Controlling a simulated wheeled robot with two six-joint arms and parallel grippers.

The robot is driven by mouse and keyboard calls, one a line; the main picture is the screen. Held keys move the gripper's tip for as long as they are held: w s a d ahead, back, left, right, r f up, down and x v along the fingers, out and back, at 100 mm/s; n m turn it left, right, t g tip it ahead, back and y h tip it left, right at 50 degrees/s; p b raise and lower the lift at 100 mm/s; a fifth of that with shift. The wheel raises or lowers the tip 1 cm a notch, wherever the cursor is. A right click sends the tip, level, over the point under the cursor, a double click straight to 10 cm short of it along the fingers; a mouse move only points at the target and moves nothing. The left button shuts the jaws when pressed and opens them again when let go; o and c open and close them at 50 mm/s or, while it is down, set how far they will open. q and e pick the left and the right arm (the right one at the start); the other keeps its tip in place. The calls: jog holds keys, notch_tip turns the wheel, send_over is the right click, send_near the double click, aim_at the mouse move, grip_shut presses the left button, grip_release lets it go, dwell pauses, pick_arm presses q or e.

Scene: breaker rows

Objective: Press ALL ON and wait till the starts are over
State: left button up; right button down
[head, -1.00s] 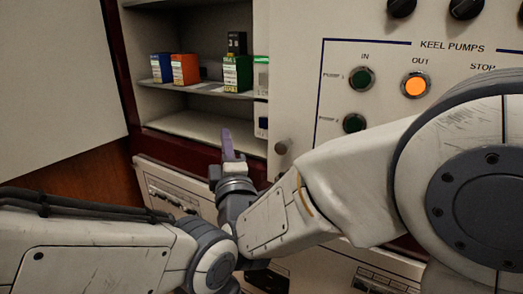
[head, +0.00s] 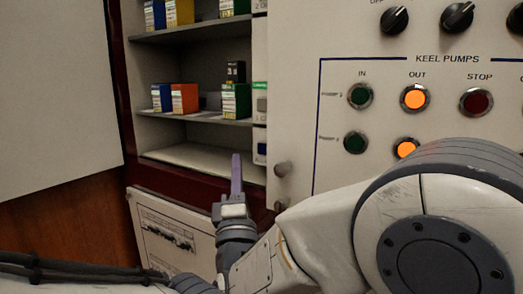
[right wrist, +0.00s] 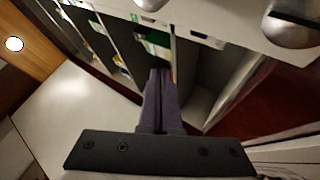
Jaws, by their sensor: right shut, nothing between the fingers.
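No button marked ALL ON can be made out in either view. The KEEL PUMPS panel (head: 335,85) is at the upper right of the head view, partly hidden by my right arm. Its OUT lamps, the upper one (head: 414,97) and the lower one (head: 406,148), glow orange. The IN buttons (head: 359,96) are dark green and the STOP button (head: 476,102) is dark red. My right gripper (head: 237,160) is shut and empty, pointing up in front of the shelves, left of the panel. Its purple fingers also show together in the right wrist view (right wrist: 160,80). My left gripper is out of view.
An open cabinet with shelves (head: 185,158) holds several small boxes, including an orange one (head: 185,98) and a green one (head: 236,101). Black rotary knobs (head: 394,19) sit above the pump panel. A rounded knob (head: 283,169) sticks out near the right gripper.

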aim_at(263, 149)
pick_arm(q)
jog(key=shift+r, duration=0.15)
pick_arm(e)
jog(key=shift+w+d, duration=0.65)
jog(key=shift+w, duration=0.45)
jog(key=shift+w+d, duration=0.6)
jog(key=shift+w, duration=0.45)
jog(key=shift+w+d, duration=0.65)
jog(key=shift+w, duration=0.45)
